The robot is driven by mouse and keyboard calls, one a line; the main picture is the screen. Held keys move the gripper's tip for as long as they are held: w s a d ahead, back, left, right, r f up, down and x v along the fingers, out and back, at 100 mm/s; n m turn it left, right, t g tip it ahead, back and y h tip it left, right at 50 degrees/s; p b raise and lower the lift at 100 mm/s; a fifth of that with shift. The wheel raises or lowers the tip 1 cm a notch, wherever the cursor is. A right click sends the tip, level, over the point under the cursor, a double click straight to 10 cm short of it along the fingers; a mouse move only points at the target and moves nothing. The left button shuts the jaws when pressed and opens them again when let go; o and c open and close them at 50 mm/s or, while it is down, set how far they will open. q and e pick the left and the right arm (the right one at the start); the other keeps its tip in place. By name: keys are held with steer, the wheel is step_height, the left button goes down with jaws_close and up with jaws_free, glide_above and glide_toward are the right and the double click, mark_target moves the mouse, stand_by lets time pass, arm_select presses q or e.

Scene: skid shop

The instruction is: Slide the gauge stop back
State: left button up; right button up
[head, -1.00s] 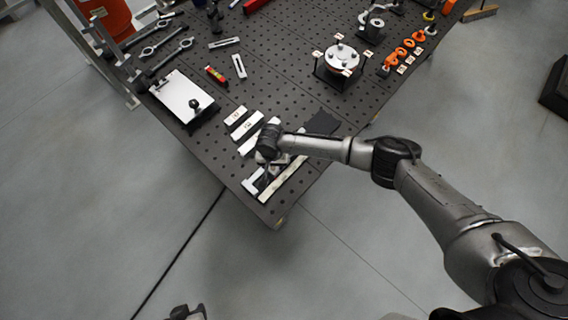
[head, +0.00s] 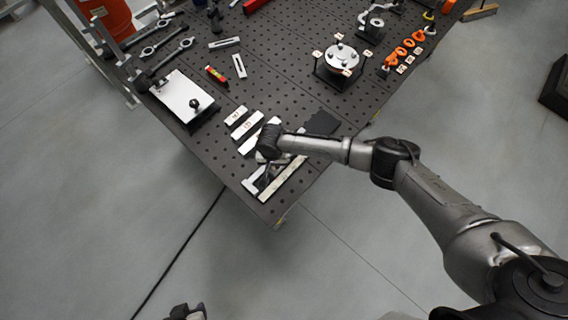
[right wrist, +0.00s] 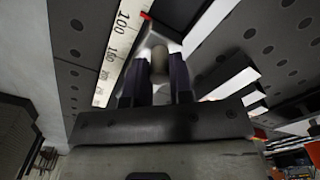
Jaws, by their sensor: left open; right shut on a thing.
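The gauge stop (right wrist: 158,62) is a metal piece with a rounded post, beside a pale ruler (right wrist: 122,40) with printed numbers. A small red mark (right wrist: 146,16) shows close to the ruler's 100 mark. My right gripper (right wrist: 155,80) is shut on the post, one dark finger on each side. In the head view my right gripper (head: 266,160) is over the table corner, and my wrist hides most of the stop. The ruler (head: 286,180) runs along the table's near edge there. My left gripper (head: 187,313) is open at the bottom edge, mostly cut off and away from the table.
The perforated table (head: 290,95) holds several pale labelled bars (head: 247,126) beside my right gripper. A white plate with a black knob (head: 184,96) lies further left. A round flanged fixture (head: 341,58) stands behind. A dark pad (head: 321,123) lies at the right edge.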

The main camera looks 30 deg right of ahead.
steer(key=shift+d, duration=0.15)
steer(key=shift+w+d+p, duration=0.25)
steer(key=shift+d, duration=0.35)
steer(key=shift+w+d+p, duration=0.2)
steer(key=shift+w+d, duration=0.05)
steer(key=shift+d, duration=0.65)
steer(key=shift+w+d, duration=0.3)
steer(key=shift+d, duration=0.25)
steer(key=shift+w+d, duration=0.2)
steer(key=shift+d, duration=0.5)
